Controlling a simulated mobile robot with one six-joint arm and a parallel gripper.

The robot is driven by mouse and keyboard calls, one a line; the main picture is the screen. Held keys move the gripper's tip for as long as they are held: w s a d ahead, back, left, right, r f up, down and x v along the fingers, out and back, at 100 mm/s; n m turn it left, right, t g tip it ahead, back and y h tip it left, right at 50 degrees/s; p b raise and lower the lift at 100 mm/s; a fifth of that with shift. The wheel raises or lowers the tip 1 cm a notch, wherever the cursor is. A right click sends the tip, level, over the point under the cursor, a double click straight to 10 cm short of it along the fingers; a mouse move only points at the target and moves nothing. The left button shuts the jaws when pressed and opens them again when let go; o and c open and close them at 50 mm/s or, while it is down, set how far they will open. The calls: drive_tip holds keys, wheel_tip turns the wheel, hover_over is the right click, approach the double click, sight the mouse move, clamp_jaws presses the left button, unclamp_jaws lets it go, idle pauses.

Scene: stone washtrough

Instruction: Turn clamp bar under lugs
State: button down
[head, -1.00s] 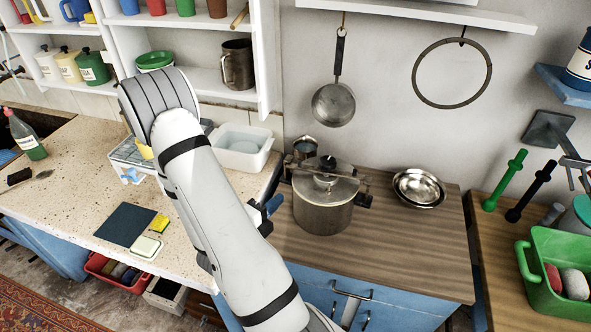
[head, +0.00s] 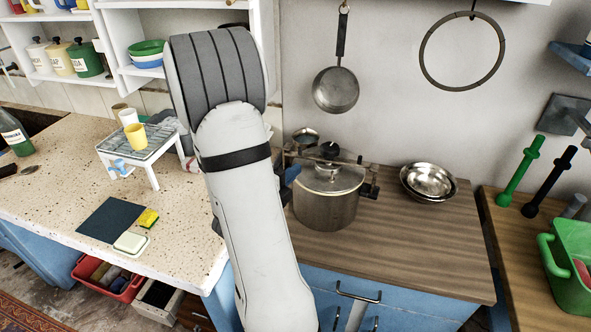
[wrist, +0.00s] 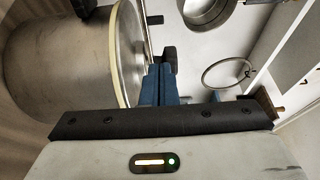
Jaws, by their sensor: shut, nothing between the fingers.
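The metal pressure pot (head: 325,211) stands upright on the wooden worktop, its lid on. The thin clamp bar (head: 325,160) lies across the top of the lid, with a dark knob (head: 329,149) above it. A black side handle or lug (head: 371,188) sticks out at the pot's right. My gripper (head: 291,174) is at the pot's upper left, partly hidden by my arm. In the wrist view its blue fingers (wrist: 160,84) are shut and empty, close beside the lid rim (wrist: 128,50). A dark block (wrist: 168,53) shows just beyond the fingertips. I cannot tell whether they touch anything.
Nested steel bowls (head: 429,181) stand right of the pot. A small saucepan (head: 335,88) and a ring (head: 462,52) hang on the wall behind. A small rack (head: 140,150) with a yellow cup stands on the speckled counter. The worktop's front right is clear.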

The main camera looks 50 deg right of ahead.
drive_tip(key=d, duration=0.1)
drive_tip(key=w+d+p, duration=0.2)
drive_tip(key=d, duration=0.1)
drive_tip(key=shift+r, duration=0.1)
drive_tip(key=shift+w+d, duration=0.5)
drive_tip(key=shift+w, duration=0.15)
